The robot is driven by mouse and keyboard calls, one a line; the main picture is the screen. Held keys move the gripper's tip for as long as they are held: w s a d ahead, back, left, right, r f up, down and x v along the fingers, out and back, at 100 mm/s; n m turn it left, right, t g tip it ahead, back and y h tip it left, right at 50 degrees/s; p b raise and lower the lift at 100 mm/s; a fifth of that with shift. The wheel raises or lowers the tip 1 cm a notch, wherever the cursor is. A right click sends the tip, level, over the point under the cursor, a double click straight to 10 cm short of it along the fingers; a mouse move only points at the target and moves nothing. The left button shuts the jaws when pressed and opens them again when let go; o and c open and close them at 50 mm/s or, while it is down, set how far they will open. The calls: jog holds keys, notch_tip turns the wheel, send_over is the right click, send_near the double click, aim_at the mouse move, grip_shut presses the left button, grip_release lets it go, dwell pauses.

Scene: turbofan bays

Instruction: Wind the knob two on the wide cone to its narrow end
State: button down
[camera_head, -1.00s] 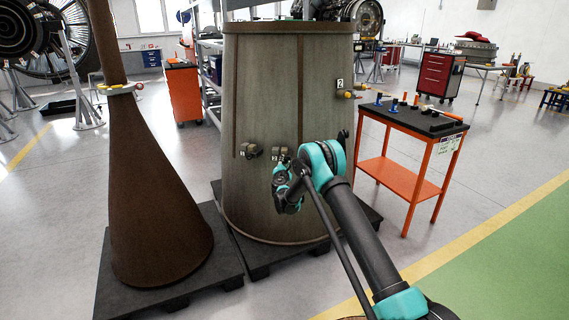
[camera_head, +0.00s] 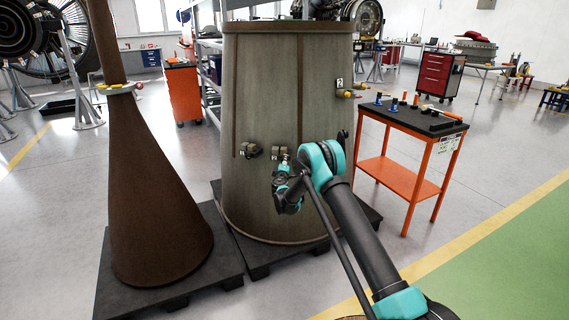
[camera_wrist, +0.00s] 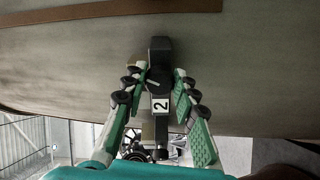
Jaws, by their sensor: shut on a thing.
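The wide cone (camera_head: 268,100) is a grey-green tapered body standing upright, wide end down, on a dark pallet. Knob two is a small dark block with a white "2" label in the wrist view (camera_wrist: 159,82); it sits low on the cone's front. My gripper (camera_head: 284,165) is at that knob in the head view, which partly hides it. In the wrist view the green-padded fingers of my gripper (camera_wrist: 156,76) are on both sides of the block, shut on it. The cone's surface (camera_wrist: 235,70) lies just beyond the fingertips.
Another small knob fitting (camera_head: 249,150) is on the cone to the left. A "2" plate (camera_head: 339,84) with yellow-ended fittings is at the cone's upper right. A brown narrow cone (camera_head: 150,215) stands left. An orange tool cart (camera_head: 398,180) stands close on the right.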

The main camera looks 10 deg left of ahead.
jog(key=m, duration=1.2)
jog(key=shift+a+f+m, duration=0.1)
jog(key=shift+f+m, duration=0.1)
jog(key=shift+m, duration=0.2)
dwell(0.3)
jog(key=c, duration=1.2)
grip_release()
jog(key=s, duration=1.2)
jog(key=shift+d, duration=0.3)
